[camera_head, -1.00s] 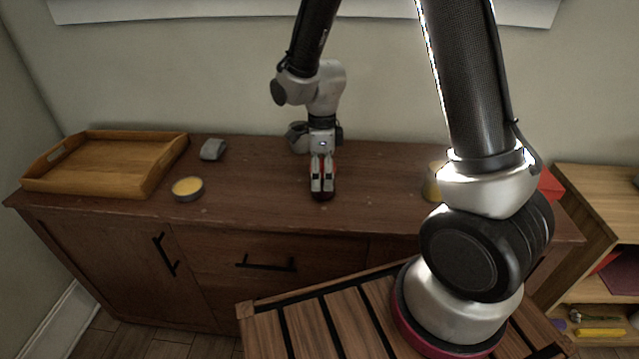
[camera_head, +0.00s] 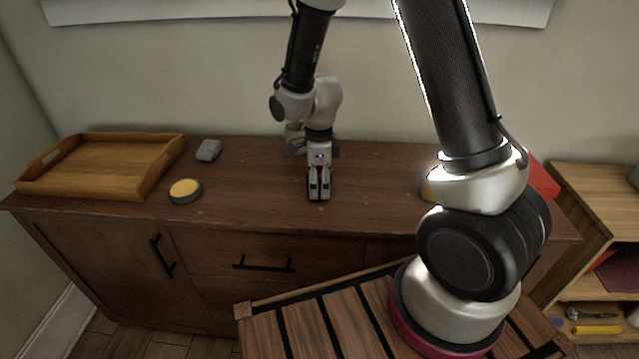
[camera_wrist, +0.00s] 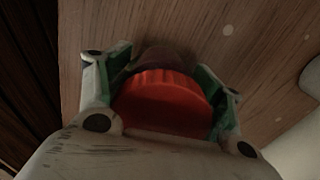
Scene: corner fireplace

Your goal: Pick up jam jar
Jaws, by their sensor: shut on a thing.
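The jam jar (camera_wrist: 160,102) shows in the wrist view as a ridged red lid with a dark body beyond it. It sits between the two fingers of my gripper (camera_wrist: 163,92), which is shut on it. In the head view my gripper (camera_head: 319,190) points down at the middle of the dark wooden cabinet top and hides nearly all of the jar. I cannot tell whether the jar's base touches the wood.
A wooden tray (camera_head: 98,193) stands at the left of the cabinet top (camera_head: 250,200). A yellow-topped round tin (camera_head: 185,190) and a small grey object (camera_head: 208,150) lie right of it. A yellowish object (camera_head: 428,188) is partly hidden behind my arm. A shelf (camera_head: 590,190) stands at right.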

